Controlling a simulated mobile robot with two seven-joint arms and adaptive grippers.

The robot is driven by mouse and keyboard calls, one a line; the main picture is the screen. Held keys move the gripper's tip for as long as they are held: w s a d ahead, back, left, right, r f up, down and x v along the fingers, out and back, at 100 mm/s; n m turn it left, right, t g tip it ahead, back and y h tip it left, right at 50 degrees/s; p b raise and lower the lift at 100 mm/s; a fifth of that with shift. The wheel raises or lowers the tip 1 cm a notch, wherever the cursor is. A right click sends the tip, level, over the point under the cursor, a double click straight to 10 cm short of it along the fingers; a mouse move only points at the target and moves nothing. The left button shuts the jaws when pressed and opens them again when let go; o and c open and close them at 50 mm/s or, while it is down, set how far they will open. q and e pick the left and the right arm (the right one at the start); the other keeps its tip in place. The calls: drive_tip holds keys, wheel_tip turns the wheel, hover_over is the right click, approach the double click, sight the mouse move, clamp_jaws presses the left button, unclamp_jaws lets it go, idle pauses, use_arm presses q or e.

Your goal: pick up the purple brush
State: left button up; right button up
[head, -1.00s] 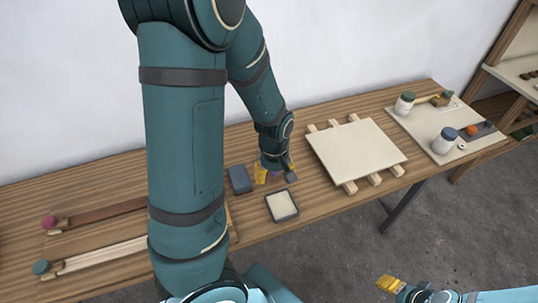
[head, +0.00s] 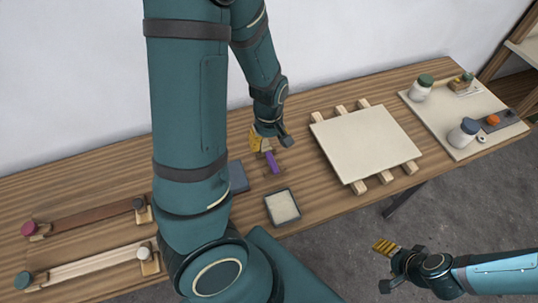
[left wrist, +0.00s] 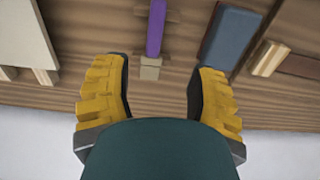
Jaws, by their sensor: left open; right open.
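My left gripper (head: 268,142) is open and empty, close to the brush in the head view. In the left wrist view, its yellow fingers (left wrist: 160,95) stand wide apart, with the tan block and brush ahead of the gap. The far end of the brush is cut off there. My right gripper (head: 386,247) is open, out over the floor.
A dark blue-grey block (head: 238,177) lies left of the brush. Farther right, a board (head: 452,143) holds jars. Long rails (head: 95,215) lie at left.

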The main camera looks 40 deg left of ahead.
use_arm(q)
drive_tip(key=b, duration=0.1)
hover_over(271, 159)
drive_tip(key=f, duration=0.4)
drive_tip(key=shift+s+a+f, duration=0.1)
drive_tip(key=shift+s+f, duration=0.2)
drive_tip(key=shift+s, duration=0.05)
drive_tip(key=shift+w+f+b, duration=0.25)
drive_tip(key=shift+f+b, duration=0.1)
drive_tip(key=shift+f, duration=1)
drive_tip(key=shift+w+f+b, duration=0.2)
drive_tip(key=shift+f+b, duration=0.1)
drive_tip(key=shift+f, duration=1)
clamp_jaws()
